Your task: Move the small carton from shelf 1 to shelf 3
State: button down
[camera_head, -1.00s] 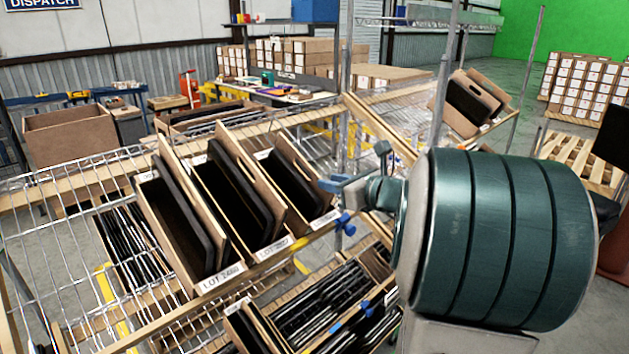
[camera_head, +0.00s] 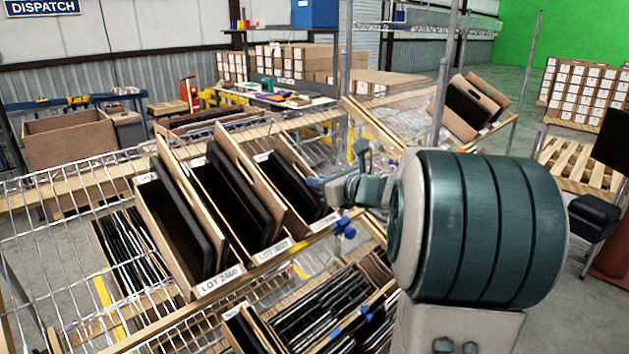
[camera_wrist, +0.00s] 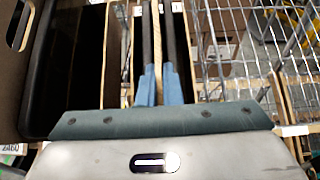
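Three tilted open cartons stand side by side on the near wire rack, with dark flat panels in them. Their front labels read LOT 2460 (camera_head: 219,280) and LOT 3027 (camera_head: 274,250); the label of the right carton (camera_head: 298,162), the smallest looking, is hard to read. Which level counts as shelf 1 or 3 is not marked.
A lower level holds more cartons of dark panels (camera_head: 325,305). Blue clips (camera_head: 345,228) sit on the rack's front edge, close to my gripper. A rack at the back right holds another tilted carton (camera_head: 465,105). Metal posts (camera_head: 443,80) rise behind my arm. Wire mesh at left is bare.

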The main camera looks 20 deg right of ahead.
jog(key=shift+r, duration=0.1)
notch_tip(320, 180, up, 8)
jog(key=p, duration=0.6)
jog(key=shift+r, duration=0.1)
dwell(0.7)
